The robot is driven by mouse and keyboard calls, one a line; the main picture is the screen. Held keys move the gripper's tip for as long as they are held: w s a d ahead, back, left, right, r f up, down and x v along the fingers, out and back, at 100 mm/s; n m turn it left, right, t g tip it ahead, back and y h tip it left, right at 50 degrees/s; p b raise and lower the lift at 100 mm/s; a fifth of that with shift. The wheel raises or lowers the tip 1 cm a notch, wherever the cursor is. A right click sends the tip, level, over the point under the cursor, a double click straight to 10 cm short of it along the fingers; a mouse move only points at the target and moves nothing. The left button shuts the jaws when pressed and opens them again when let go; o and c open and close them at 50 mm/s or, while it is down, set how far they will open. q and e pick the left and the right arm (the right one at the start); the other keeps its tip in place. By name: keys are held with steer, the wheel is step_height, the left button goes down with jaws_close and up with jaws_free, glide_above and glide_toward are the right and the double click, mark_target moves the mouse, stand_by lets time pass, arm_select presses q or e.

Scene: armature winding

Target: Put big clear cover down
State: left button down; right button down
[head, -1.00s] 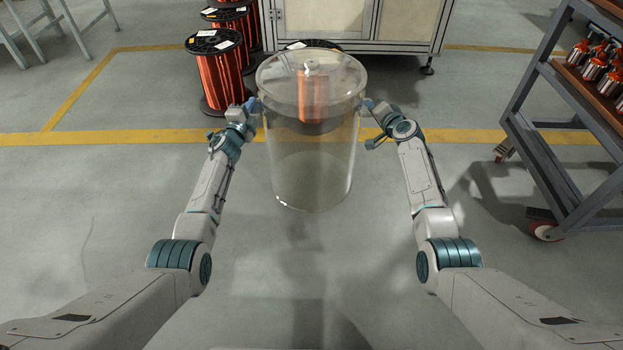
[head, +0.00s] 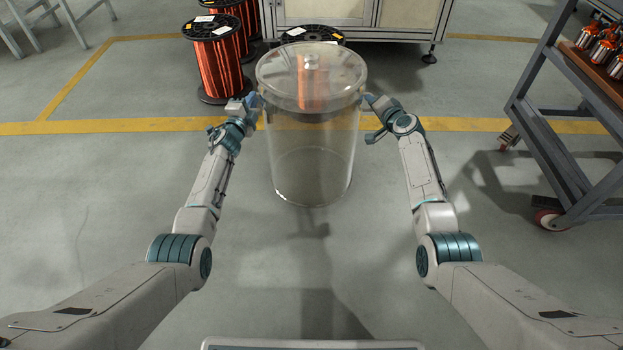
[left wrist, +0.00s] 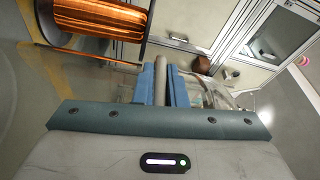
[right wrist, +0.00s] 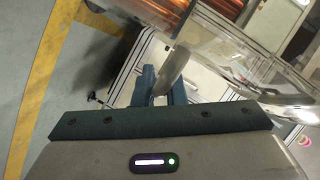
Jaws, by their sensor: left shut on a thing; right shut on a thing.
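The big clear cover (head: 310,165) is an upright see-through cylinder with a domed lid and a small knob on top. It hangs between my two arms in the head view. My left gripper (head: 255,103) is shut on its left side near the rim, and my right gripper (head: 370,102) is shut on its right side. In the left wrist view, my left jaws (left wrist: 162,85) close around a pale bar. In the right wrist view, my right jaws (right wrist: 160,88) close around a similar bar. I cannot tell whether the cover's bottom touches the floor.
A copper wire spool (head: 218,58) stands behind on the left, and another (head: 313,34) stands behind the cover. A pale cabinet (head: 345,12) is at the back. A grey wheeled rack (head: 560,130) with small motor parts stands at the right. The near floor is clear.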

arm_select(q)
steer(key=shift+d+f+b, duration=0.1)
steer(key=shift+f+b, duration=0.3)
steer(key=shift+f, duration=0.1)
arm_select(e)
steer(key=shift+f, duration=0.5)
arm_select(q)
steer(key=c, duration=1.5)
jaws_free()
steer(key=shift+r, duration=0.1)
arm_select(e)
steer(key=c, duration=1.5)
jaws_free()
steer(key=shift+r, duration=0.15)
arm_select(q)
steer(key=shift+s, duration=0.1)
steer(key=v, duration=0.8)
arm_select(e)
steer(key=v, duration=1.2)
